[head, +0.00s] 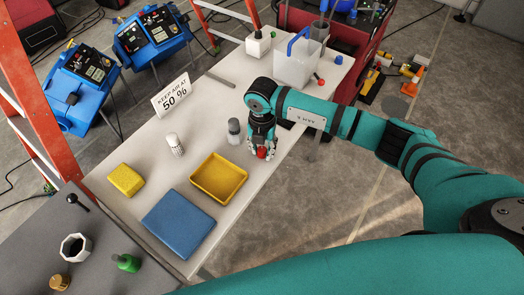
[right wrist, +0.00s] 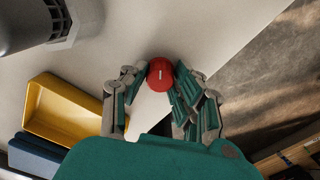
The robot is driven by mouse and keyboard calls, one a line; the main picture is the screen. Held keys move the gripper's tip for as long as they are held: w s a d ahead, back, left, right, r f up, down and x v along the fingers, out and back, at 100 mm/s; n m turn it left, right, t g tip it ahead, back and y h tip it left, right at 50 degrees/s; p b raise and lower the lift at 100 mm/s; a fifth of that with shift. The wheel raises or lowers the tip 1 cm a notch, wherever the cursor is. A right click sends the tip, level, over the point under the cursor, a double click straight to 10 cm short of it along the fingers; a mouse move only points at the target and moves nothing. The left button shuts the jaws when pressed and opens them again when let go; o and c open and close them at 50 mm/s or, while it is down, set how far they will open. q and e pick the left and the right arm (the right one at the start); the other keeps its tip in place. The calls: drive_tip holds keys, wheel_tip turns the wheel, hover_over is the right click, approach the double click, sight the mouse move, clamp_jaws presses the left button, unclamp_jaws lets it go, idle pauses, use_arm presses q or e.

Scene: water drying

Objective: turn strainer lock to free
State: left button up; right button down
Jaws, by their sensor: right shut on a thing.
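My right gripper (head: 262,149) reaches down over the white table, near its right edge. It is shut on a small red knob (head: 262,153), which I take to be the strainer lock. In the right wrist view the red knob (right wrist: 160,75) has a short white mark and sits between the fingertips of the right gripper (right wrist: 160,82). The mark runs roughly up and down in that view. A grey cylinder (head: 234,133), possibly the strainer, stands just left of the gripper. Its side shows in the right wrist view (right wrist: 25,22). My left gripper is out of view.
A yellow tray (head: 240,173), blue slab (head: 178,222), yellow block (head: 126,180) and white bottle (head: 174,144) lie left of the gripper. A sign (head: 171,95) reads "KEEP AIR AT 50 %". A clear container with a blue handle (head: 296,68) stands at the far end.

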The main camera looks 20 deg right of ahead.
sight(262, 149)
drive_tip(key=n+b, duration=0.5)
drive_tip(key=n, duration=0.1)
drive_tip(key=shift+f, duration=0.15)
drive_tip(key=n+b, duration=0.2)
drive_tip(key=n, duration=0.1)
drive_tip(key=shift+n+b, duration=0.7)
drive_tip(key=shift+n, duration=0.1)
drive_tip(key=shift+r, duration=0.25)
drive_tip(key=c, duration=1)
unclamp_jaws()
wheel_tip(262, 149, up, 12)
